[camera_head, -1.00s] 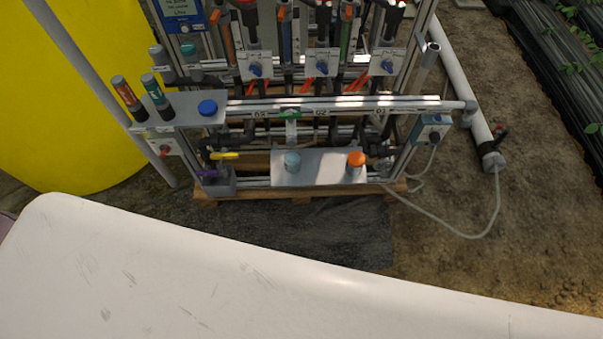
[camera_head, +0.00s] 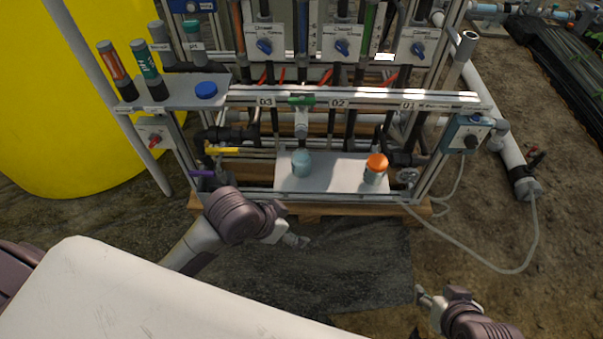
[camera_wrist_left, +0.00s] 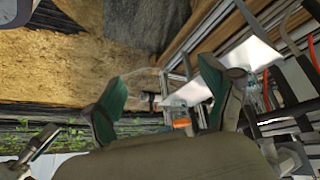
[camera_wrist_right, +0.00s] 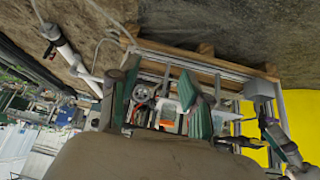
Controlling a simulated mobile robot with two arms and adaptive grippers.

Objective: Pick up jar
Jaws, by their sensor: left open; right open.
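A jar with an orange lid (camera_head: 376,162) stands at the right of the low pale shelf (camera_head: 338,175) on the skid. A pale blue jar or cap (camera_head: 301,163) stands at the left of that shelf. Another blue lid (camera_head: 206,90) shows on the upper left shelf. My left gripper (camera_head: 297,240) is open and empty in front of and below the low shelf. My right gripper (camera_head: 425,297) is open and empty, lower right, well short of the skid. The orange lid shows beyond the fingers in the left wrist view (camera_wrist_left: 181,123) and right wrist view (camera_wrist_right: 167,113).
A labelled rail (camera_head: 360,98) runs above the low shelf. A grey cable (camera_head: 480,262) loops on the ground at right. A yellow tank (camera_head: 60,110) stands left. The ground before the skid is open.

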